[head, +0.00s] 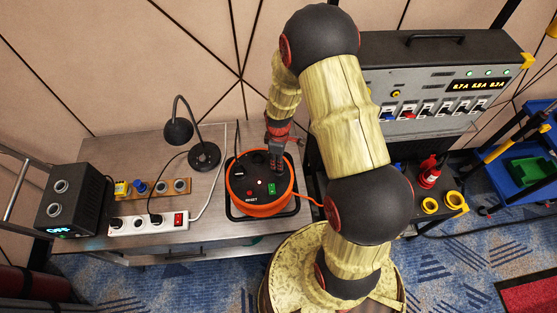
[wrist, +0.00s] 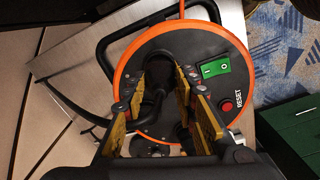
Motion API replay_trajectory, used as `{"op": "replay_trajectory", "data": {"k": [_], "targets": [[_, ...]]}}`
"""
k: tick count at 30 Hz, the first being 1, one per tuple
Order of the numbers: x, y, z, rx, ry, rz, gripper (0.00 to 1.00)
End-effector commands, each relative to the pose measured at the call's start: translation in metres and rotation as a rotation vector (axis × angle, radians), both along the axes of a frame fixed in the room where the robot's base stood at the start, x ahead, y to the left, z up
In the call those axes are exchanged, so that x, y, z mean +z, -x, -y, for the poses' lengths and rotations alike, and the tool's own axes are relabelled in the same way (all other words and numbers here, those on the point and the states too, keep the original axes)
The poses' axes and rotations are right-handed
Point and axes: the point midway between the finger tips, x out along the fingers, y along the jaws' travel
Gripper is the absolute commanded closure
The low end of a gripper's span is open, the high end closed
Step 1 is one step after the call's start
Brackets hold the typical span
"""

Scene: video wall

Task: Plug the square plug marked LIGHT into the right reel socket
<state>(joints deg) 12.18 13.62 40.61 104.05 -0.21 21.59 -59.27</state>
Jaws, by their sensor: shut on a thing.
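The orange-rimmed cable reel (head: 262,213) lies on the grey table with its black face up. It fills much of the wrist view (wrist: 135,62). Its face bears a green switch (wrist: 214,69) and a red RESET button (wrist: 227,106). My gripper (head: 276,160) is low over the right side of the reel. In the wrist view it is shut on a black plug with a thick black cable (wrist: 158,85) that loops between the fingers. The LIGHT mark is not readable. The fingers and cable hide the right socket, so I cannot tell whether the plug is seated.
A desk lamp (head: 204,156) and a white power strip (head: 148,223) with a red switch stand left of the reel. A dark box (head: 75,200) is at the far left. A grey panel (head: 432,95) stands right of my arm.

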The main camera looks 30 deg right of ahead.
Motion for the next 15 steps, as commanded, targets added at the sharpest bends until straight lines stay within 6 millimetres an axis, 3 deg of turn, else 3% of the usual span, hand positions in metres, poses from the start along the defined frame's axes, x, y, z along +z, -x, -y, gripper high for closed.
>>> {"op": "replay_trajectory", "data": {"k": [15], "targets": [[-0.0063, 0.0001, -0.0001, 0.0, 0.0, 0.0, 1.0]]}}
